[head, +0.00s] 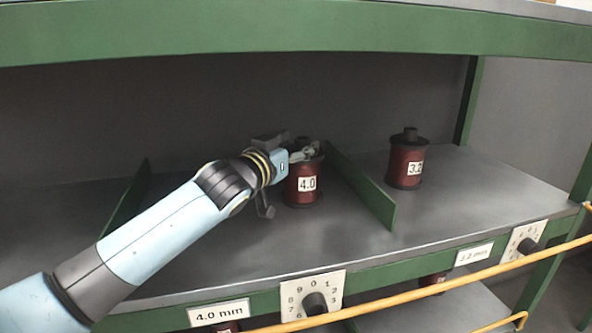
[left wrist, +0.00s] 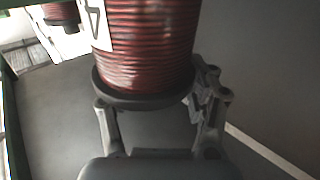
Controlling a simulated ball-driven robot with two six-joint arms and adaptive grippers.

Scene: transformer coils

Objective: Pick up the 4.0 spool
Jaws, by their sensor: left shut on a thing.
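The 4.0 spool (head: 304,184) is a dark red wound coil with black flanges and a white "4.0" label, upright in the middle bay of the grey shelf. My left gripper (head: 303,153) reaches in from the left and is shut on the spool near its top. In the left wrist view the same spool (left wrist: 150,45) fills the upper middle, with the fingers of my left gripper (left wrist: 158,112) on either side of its black flange. I cannot tell whether the spool's base is clear of the shelf. My right gripper is not in view.
A second red spool (head: 406,162), labelled with a partly readable "3.", stands right of a green divider (head: 362,187). Another divider (head: 127,197) is at left. Dials (head: 314,297) and a yellow rail (head: 420,291) run along the front. A green beam (head: 300,28) crosses above.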

